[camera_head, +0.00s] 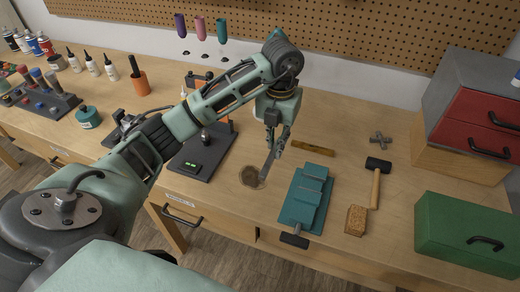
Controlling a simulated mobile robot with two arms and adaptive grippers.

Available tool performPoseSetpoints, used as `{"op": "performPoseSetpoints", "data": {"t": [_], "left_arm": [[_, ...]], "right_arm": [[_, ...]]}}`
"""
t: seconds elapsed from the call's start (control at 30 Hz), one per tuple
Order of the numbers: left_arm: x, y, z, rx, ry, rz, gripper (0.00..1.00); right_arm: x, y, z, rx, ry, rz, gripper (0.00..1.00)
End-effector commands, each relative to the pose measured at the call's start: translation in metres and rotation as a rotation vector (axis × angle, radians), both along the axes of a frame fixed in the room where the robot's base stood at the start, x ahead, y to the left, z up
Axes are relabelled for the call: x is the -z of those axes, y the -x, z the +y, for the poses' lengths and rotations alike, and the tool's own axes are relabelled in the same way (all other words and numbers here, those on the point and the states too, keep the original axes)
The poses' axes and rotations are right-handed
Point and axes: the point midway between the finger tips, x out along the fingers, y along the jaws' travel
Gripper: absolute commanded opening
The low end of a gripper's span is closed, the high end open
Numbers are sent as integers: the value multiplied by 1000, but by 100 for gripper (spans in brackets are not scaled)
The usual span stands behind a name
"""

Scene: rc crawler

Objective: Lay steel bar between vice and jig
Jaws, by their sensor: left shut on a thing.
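My left gripper (277,138) is shut on the steel bar (267,166), a narrow grey strip that hangs down, tilted, over the bench. Its lower end is near a round brown patch (250,177) on the bench top; I cannot tell whether it touches. The teal vice (303,197) lies just right of the bar, with stepped blocks on it and a dark handle at its front. I cannot tell for sure which thing is the jig. A dark flat device (201,157) with a green display is left of the bar. My right gripper is not in view.
A brass-coloured level (312,148) lies behind the vice. A mallet (376,180), a cork block (355,220) and a green case (468,235) are to the right. Red drawers (485,120) stand behind the case. Bottles and tools fill the left bench.

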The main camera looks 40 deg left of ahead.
Motion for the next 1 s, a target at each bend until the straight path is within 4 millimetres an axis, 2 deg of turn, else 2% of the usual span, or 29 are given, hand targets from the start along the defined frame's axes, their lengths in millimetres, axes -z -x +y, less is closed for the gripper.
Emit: {"op": "performPoseSetpoints", "data": {"t": [0.1,0.3,0.37,0.63,1.0], "left_arm": [[12,2,26,-3,-1,2,0],[26,1,46,2,1,-1,0],[29,1,48,2,1,-1,0],[64,2,48,4,2,0,0],[71,1,48,4,1,-2,0]], "right_arm": [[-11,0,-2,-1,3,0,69],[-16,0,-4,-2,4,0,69],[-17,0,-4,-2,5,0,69],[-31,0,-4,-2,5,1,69],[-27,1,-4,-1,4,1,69]]}}
